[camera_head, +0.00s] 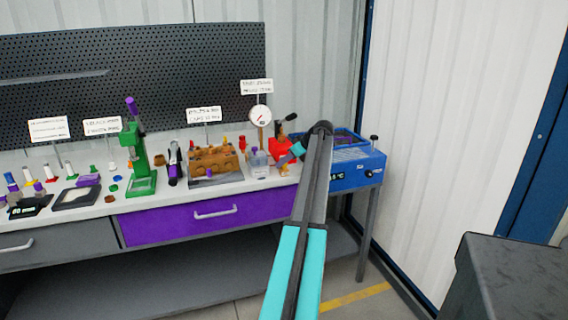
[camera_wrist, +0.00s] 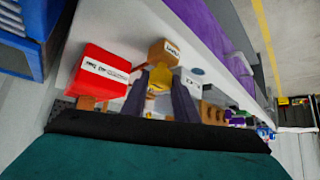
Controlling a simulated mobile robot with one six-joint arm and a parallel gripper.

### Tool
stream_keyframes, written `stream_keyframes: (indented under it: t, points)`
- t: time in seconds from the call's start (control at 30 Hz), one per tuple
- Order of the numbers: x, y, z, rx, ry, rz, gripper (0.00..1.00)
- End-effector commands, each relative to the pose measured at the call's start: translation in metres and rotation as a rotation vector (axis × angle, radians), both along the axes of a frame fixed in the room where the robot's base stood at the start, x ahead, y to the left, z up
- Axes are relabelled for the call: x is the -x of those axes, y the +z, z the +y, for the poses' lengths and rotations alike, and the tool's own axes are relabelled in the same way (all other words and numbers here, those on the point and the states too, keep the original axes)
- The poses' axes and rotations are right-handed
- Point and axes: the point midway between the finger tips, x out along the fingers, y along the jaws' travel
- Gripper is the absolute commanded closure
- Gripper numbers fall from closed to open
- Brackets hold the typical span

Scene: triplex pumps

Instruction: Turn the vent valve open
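In the wrist view, the two dark fingers of my gripper (camera_wrist: 160,92) are spread apart and point at a yellow part (camera_wrist: 160,77). The yellow part sits between the fingertips; I cannot tell whether they touch it. An orange-brown block (camera_wrist: 163,50) with a small white label stands just beyond it. The label is too blurred to read surely, so I cannot be certain which part is the vent valve. In the head view, my gripper is over the bench's right end, mostly hidden by my arm.
A red box (camera_wrist: 100,75) with a white label stands close to the left of the fingers; it also shows in the head view (camera_head: 280,149). A round gauge (camera_head: 260,116) stands behind it. A blue bath (camera_head: 355,170) stands at the right. A purple drawer (camera_head: 180,222) is below the bench top.

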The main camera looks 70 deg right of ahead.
Motion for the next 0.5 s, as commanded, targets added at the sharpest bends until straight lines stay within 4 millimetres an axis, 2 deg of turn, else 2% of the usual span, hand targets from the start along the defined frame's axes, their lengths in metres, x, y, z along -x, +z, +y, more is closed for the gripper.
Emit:
stream_keyframes:
  t: [0.03,0.1,0.5]
  points:
    - [-0.0002,-0.0027,0.004,-0.009,0.008,0.003,0.66]
    - [-0.0003,-0.0027,0.0039,-0.008,0.007,0.003,0.56]
    - [0.0015,-0.0006,0.003,-0.006,0.004,0.003,0.56]
